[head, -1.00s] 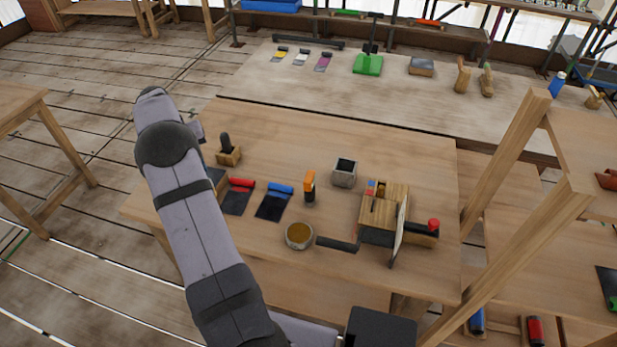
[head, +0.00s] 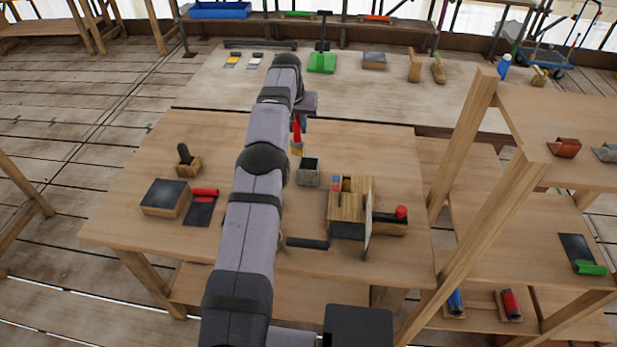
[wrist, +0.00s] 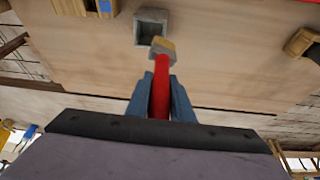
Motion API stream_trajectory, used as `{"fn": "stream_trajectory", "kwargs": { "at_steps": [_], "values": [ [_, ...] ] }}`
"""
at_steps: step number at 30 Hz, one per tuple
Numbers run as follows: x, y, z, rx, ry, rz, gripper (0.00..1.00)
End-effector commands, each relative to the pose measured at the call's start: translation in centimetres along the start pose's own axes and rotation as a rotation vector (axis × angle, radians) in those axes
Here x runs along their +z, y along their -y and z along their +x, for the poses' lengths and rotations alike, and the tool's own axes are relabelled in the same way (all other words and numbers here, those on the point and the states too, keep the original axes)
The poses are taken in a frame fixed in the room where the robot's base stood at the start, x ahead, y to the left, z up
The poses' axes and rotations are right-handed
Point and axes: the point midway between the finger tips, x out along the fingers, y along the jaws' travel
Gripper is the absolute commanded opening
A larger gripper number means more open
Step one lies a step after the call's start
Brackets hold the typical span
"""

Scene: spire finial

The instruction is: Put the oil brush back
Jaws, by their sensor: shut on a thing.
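The brush in my gripper has a red handle (wrist: 160,85) and a pale yellow-brown head (wrist: 161,45); it also shows in the head view (head: 297,134). I take it for the oil brush. My gripper (wrist: 157,92) is shut on the handle with its blue fingers, and the head points away from it. In the head view the brush hangs tilted steeply down just behind the square grey stone pot (head: 308,173). In the wrist view the brush head overlaps the near edge of this pot (wrist: 150,14). I cannot tell whether they touch.
A wooden block with compartments (head: 346,206) and an upright thin panel stands right of the pot. A dark-topped box (head: 165,197), a red-edged dark tool (head: 203,205) and a small wooden holder (head: 188,165) are at left. Wooden shelving (head: 480,160) rises at right.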

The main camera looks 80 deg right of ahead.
Motion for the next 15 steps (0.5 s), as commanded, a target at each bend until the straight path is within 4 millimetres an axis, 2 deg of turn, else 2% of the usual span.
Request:
{"fn": "stream_trajectory", "kwargs": {
  "at_steps": [1,3,6,11,15],
  "values": [
    [-0.3,-1.2,0.0,0.003,-0.007,0.015,0.0],
    [-0.5,-2.2,0.0,0.007,-0.012,0.029,0.0],
    [-0.7,-3.1,0.0,0.009,-0.017,0.04,0.0],
    [-0.7,-3.5,0.1,0.01,-0.019,0.045,0.0],
    [-0.4,-3.5,0.9,0.01,-0.018,0.045,0.0]
  ]
}}
